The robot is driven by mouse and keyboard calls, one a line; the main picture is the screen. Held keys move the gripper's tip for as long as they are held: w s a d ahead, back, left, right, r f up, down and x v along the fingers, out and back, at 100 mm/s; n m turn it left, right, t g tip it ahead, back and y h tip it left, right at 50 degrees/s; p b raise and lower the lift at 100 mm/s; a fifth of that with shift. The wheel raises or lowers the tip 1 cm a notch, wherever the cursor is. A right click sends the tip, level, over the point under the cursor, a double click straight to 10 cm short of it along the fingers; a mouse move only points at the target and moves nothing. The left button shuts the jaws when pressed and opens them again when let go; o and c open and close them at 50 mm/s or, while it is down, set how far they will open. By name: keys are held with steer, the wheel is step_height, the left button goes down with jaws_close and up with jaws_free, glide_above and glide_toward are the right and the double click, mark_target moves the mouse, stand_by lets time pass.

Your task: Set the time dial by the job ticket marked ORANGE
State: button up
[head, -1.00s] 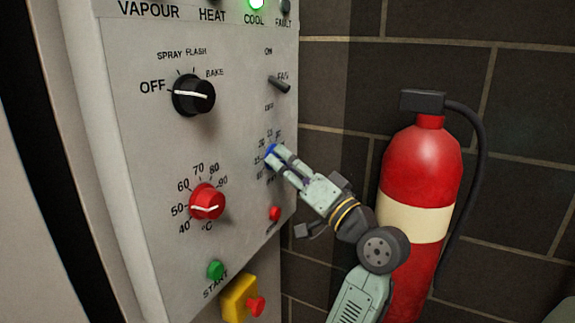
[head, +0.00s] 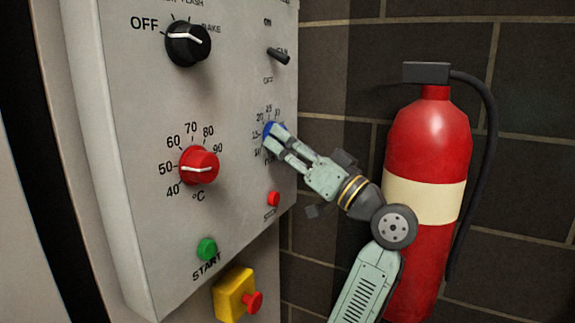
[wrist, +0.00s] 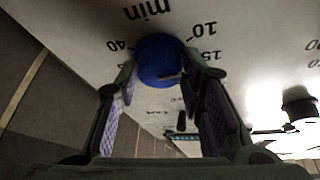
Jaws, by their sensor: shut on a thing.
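The blue time dial (head: 267,129) sits on the right part of the grey control panel, with minute numbers around it. It also shows in the wrist view (wrist: 157,58), below the printed "min" and between the marks 40 and 10. My gripper (head: 273,139) is shut on the dial, one finger on each side in the wrist view (wrist: 160,80). A pale mark shows on the dial's lower edge there, but the number it points to is hidden. No job ticket can be made out in these frames.
Left of my gripper is a red temperature dial (head: 198,168), pointing near 50. The black selector (head: 188,43), fan switch (head: 279,57), red stop button (head: 273,199), green start button (head: 207,249) and yellow emergency-stop box (head: 234,293) are nearby. A fire extinguisher (head: 428,150) stands right.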

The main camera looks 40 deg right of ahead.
steer(key=shift+d+n+y+b, duration=0.1)
steer(key=shift+n+y+b, duration=1.05)
steer(key=shift+n, duration=0.55)
steer(key=o, duration=1.2)
steer(key=shift+c, duration=0.2)
steer(key=v, duration=1.2)
steer(key=shift+r, duration=0.15)
